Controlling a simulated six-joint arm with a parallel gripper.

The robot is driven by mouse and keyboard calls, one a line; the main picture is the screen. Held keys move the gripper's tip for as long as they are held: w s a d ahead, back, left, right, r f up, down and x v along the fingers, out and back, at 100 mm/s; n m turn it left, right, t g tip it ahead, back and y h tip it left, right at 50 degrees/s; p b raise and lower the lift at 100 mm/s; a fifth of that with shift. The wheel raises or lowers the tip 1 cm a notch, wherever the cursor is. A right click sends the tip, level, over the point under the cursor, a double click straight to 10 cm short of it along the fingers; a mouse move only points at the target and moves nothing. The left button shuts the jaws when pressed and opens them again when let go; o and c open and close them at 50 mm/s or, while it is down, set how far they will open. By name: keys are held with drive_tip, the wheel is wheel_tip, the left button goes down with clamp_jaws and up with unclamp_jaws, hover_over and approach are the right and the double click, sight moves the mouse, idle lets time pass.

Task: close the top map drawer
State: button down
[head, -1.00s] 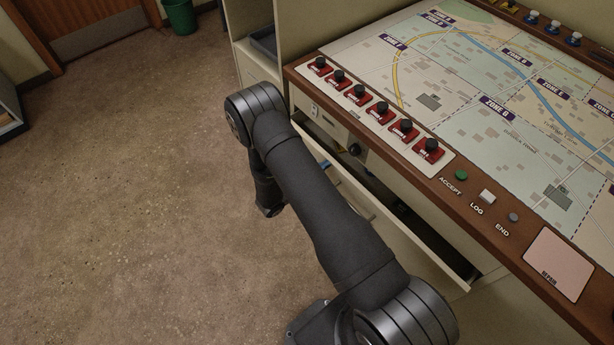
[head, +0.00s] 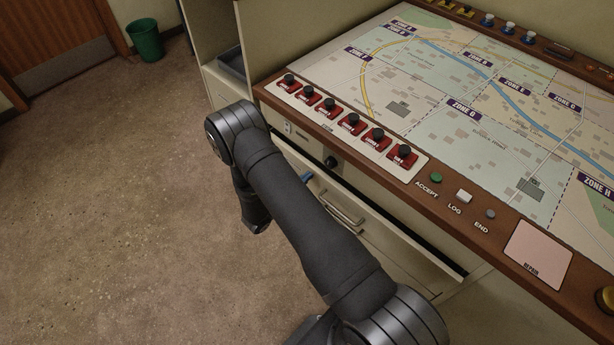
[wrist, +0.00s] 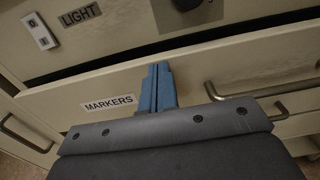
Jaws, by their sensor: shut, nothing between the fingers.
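The top drawer (head: 395,233) under the console is partly open, with a narrow dark gap between its front's upper edge and the cabinet. In the wrist view its pale front (wrist: 60,97) carries a label reading MARKERS (wrist: 108,103) and a metal bar handle (wrist: 262,90) on the right. My gripper (wrist: 155,72) has its blue fingers shut together, with nothing between them. They are at the drawer front, between label and handle; whether they touch it I cannot tell. In the head view my arm hides most of the gripper, and only a bit of blue (head: 306,178) shows.
The console's wooden edge (head: 330,130) overhangs the drawer. A black knob (head: 331,162) sits on the panel above it, near a LIGHT label (wrist: 80,16) and switch (wrist: 40,31). Red switches (head: 350,124) line the console top. Floor to the left is clear; a green bin (head: 145,42) stands far back.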

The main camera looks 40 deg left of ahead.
drive_tip(key=s, duration=1.2)
drive_tip(key=c, duration=1.6)
unclamp_jaws()
drive_tip(key=shift+s+d, duration=0.1)
drive_tip(key=shift+s, duration=0.3)
drive_tip(key=shift+o, duration=0.6)
drive_tip(key=n+h, duration=0.1)
drive_tip(key=d+n, duration=0.1)
drive_tip(key=n, duration=0.1)
drive_tip(key=shift+s+d+f+n+g+h, duration=0.1)
drive_tip(key=shift+s+d+n+g+h, duration=0.1)
drive_tip(key=shift+s+n+g+h, duration=0.15)
drive_tip(key=s+d+f+n+g+h, duration=0.1)
drive_tip(key=s+d+n+g+h, duration=0.3)
drive_tip(key=n, duration=0.7)
drive_tip(key=w+d+f, duration=0.1)
drive_tip(key=w+d, duration=0.2)
drive_tip(key=w, duration=0.5)
drive_tip(key=w+d+f+t, duration=0.1)
drive_tip(key=w+d, duration=0.3)
drive_tip(key=w, duration=0.4)
drive_tip(key=shift+f, duration=0.7)
drive_tip(key=shift+d+h, duration=0.1)
drive_tip(key=shift+h, duration=0.15)
clamp_jaws()
